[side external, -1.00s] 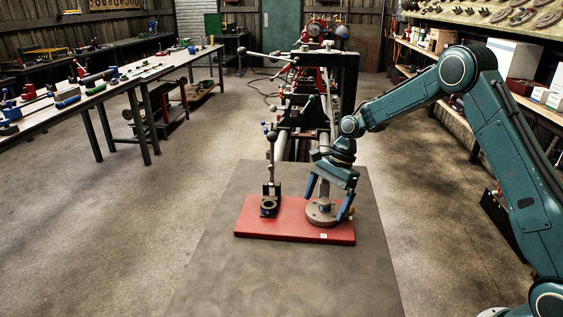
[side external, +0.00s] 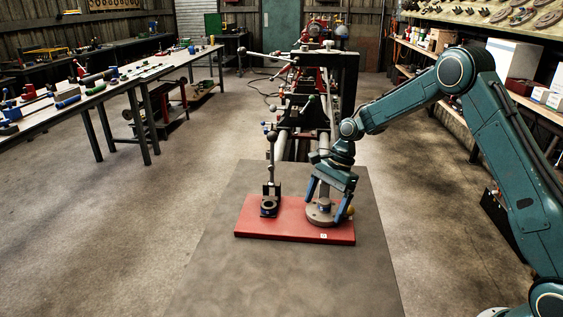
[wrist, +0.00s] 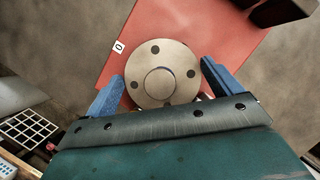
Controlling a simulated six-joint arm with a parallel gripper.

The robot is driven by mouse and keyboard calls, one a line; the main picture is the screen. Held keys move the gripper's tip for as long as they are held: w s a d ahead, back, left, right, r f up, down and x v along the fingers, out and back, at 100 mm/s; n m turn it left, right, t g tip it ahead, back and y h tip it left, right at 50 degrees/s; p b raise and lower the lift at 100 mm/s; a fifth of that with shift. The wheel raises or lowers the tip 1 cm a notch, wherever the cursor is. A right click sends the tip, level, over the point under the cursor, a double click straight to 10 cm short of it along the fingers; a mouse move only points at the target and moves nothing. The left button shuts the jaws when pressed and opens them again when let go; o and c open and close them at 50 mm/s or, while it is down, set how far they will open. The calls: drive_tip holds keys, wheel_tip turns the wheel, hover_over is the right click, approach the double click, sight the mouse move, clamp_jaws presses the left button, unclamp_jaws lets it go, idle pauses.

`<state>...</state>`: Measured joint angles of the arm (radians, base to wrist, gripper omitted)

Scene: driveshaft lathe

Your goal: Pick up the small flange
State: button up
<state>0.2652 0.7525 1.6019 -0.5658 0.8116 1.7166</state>
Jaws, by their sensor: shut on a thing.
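The flange (side external: 321,215) is a round grey metal disc with a raised hub and bolt holes. It stands at the right end of the red board (side external: 262,231). In the wrist view the flange (wrist: 164,60) shows from above, between two blue fingers. My gripper (side external: 328,208) points down over it with one finger on each side and is shut on it.
A dark fixture with a round ring (side external: 269,206) stands on the board's left part, with an upright rod behind it. The grey table top (side external: 275,275) is clear in front.

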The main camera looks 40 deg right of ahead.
sight(325, 200)
drive_tip(key=shift+r, duration=0.15)
drive_tip(key=shift+r, duration=4.9)
